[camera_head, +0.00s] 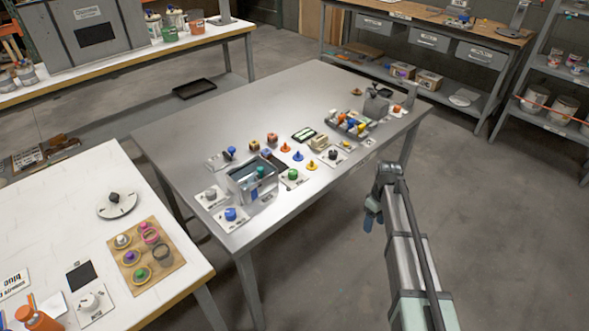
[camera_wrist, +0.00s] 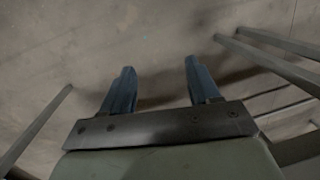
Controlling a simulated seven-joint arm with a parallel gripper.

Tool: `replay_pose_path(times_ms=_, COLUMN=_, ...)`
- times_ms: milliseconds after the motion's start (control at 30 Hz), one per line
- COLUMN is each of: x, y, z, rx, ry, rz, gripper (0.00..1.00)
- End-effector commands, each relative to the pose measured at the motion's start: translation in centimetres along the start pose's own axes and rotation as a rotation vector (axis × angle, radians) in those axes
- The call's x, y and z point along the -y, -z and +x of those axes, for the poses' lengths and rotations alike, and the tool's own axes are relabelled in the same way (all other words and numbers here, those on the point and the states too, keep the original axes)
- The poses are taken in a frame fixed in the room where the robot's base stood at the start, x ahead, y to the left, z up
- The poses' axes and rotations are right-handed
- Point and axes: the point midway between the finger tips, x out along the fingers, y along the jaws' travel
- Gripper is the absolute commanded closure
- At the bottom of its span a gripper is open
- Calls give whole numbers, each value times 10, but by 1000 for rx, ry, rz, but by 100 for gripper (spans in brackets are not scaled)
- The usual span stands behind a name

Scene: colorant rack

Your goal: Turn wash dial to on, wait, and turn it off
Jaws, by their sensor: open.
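The labels are too small to read, so I cannot tell which dial is the wash dial. A black-knobbed round white dial (camera_head: 116,205) and a white knob (camera_head: 89,302) are on the white table. My gripper (camera_head: 371,216) is off the metal table's right front edge, apart from all knobs. In the wrist view its two blue fingers (camera_wrist: 159,75) are spread and empty above the floor.
The metal table (camera_head: 220,120) holds small coloured pieces and a tray of bottles (camera_head: 350,124) toward its right end. Open floor (camera_head: 480,220) lies right of my arm.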

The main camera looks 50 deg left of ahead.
Motion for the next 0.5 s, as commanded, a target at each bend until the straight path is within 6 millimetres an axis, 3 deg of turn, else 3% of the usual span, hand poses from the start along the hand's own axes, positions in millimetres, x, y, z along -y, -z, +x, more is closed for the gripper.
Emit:
replay_pose_path(times_ms=33, x=6, y=29, z=-23, rx=-7, ry=-15, rz=-58, gripper=39)
replay_pose_path(times_ms=200, x=41, y=102, z=-94, rx=-21, ry=-55, rz=-251, gripper=39)
replay_pose_path(times_ms=400, x=99, y=177, z=-181, rx=-36, ry=-101, rz=-469, gripper=39)
replay_pose_path(times_ms=500, x=129, y=204, z=-217, rx=-40, ry=-119, rz=-561, gripper=39)
